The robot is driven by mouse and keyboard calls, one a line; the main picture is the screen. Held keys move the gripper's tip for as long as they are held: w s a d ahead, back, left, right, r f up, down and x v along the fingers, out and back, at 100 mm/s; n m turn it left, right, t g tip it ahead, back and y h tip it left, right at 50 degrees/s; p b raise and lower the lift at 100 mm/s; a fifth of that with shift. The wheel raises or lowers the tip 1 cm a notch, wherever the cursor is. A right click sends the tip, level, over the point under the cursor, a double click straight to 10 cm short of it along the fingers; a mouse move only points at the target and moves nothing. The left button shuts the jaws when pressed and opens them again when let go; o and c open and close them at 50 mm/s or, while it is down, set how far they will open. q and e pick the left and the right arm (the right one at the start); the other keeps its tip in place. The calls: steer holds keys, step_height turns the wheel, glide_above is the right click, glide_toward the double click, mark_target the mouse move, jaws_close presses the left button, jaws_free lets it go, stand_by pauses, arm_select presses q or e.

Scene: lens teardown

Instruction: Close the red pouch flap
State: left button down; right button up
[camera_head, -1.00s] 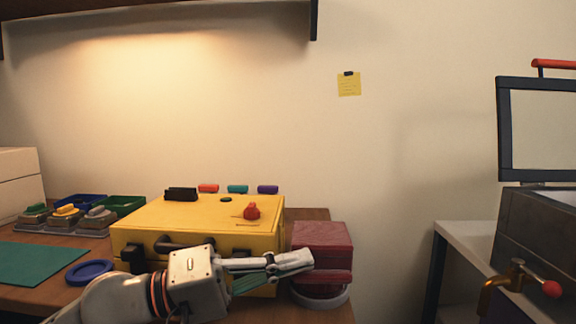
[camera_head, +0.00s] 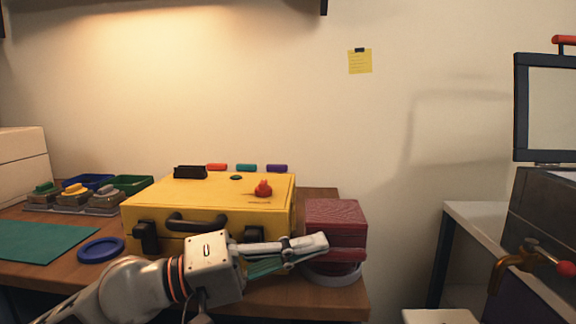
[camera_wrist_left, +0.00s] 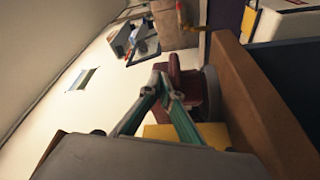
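The red pouch (camera_head: 337,213) stands at the right end of the desk, beside the yellow case. A seam and a lower red band show on its front; I cannot tell its flap's exact position. A pale round base (camera_head: 336,277) shows under it. My left gripper (camera_head: 322,242) reaches in from the left, its fingertips in front of the pouch's lower front, overlapping it in the picture. In the left wrist view the teal fingers (camera_wrist_left: 160,72) meet at their tips, with the dark red pouch (camera_wrist_left: 188,86) right behind them. Contact is unclear. My right gripper is out of view.
The yellow case (camera_head: 215,190), with a black handle and red knob, stands close left of the pouch. A blue ring (camera_head: 101,249) and green mat (camera_head: 45,240) lie farther left. A gap separates the desk from the white side table (camera_head: 480,217).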

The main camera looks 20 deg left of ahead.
arm_select(q)
steer(key=shift+s+a+f, duration=0.15)
steer(key=shift+a+f, duration=0.3)
steer(key=shift+f, duration=0.2)
steer(key=r+v, duration=0.1)
steer(key=v, duration=1)
steer(key=shift+s, duration=0.2)
